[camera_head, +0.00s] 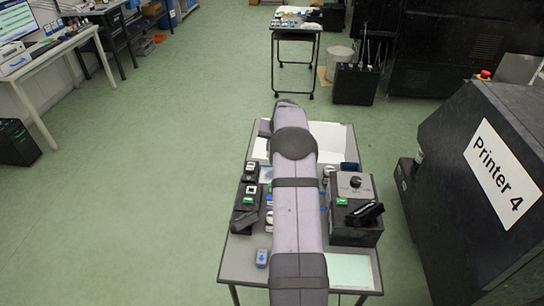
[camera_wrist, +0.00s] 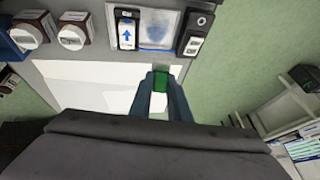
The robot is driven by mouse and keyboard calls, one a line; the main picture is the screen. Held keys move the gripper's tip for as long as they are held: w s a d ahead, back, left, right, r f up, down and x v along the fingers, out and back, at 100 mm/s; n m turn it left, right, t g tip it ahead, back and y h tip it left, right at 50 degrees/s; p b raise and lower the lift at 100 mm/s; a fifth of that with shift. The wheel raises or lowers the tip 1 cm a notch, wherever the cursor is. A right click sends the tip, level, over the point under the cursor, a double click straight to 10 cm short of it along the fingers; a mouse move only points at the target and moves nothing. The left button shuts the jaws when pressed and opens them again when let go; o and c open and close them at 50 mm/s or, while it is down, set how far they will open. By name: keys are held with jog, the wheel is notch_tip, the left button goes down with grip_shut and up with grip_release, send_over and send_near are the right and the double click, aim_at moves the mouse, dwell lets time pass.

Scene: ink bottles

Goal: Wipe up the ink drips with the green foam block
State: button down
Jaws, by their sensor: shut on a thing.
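The green foam block (camera_wrist: 161,84) is between the two fingertips of my gripper (camera_wrist: 161,80), which is shut on it, in the wrist view. A pale patch with a blue smear (camera_wrist: 158,34), which looks like ink, lies just beyond the fingertips. It is between a cartridge with a blue arrow (camera_wrist: 127,31) and a dark block (camera_wrist: 194,34). The block appears apart from the smear, over or near the white sheet (camera_wrist: 88,82). I cannot tell whether it touches anything below. In the head view my arm hides the gripper and the block.
Two white-capped bottles (camera_wrist: 72,37) stand at upper left in the wrist view. In the head view, a black box with a knob (camera_head: 354,185) stands right of my arm on the table (camera_head: 238,262). Printer 4 (camera_head: 480,185) stands at the right. Open floor lies left.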

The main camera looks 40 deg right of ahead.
jog(key=shift+d+f+b, duration=0.25)
jog(key=shift+f+b, duration=0.8)
jog(key=shift+b, duration=0.15)
jog(key=shift+w+d+f+b, duration=0.15)
jog(key=shift+d+f+b, duration=0.1)
jog(key=shift+b, duration=0.7)
jog(key=b, duration=0.1)
jog(key=d+b, duration=0.1)
jog(key=b, duration=0.1)
jog(key=shift+w+r+t+b, duration=0.2)
jog(key=shift+r+t+b, duration=0.05)
jog(key=shift+t+b, duration=0.05)
jog(key=s+a+t+b, duration=0.2)
jog(key=s+a+b, duration=0.3)
jog(key=b, duration=1.1)
jog(key=shift+a+h+b, duration=0.15)
jog(key=shift+h+b, duration=0.15)
jog(key=shift+b, duration=0.05)
jog(key=shift+r, duration=0.1)
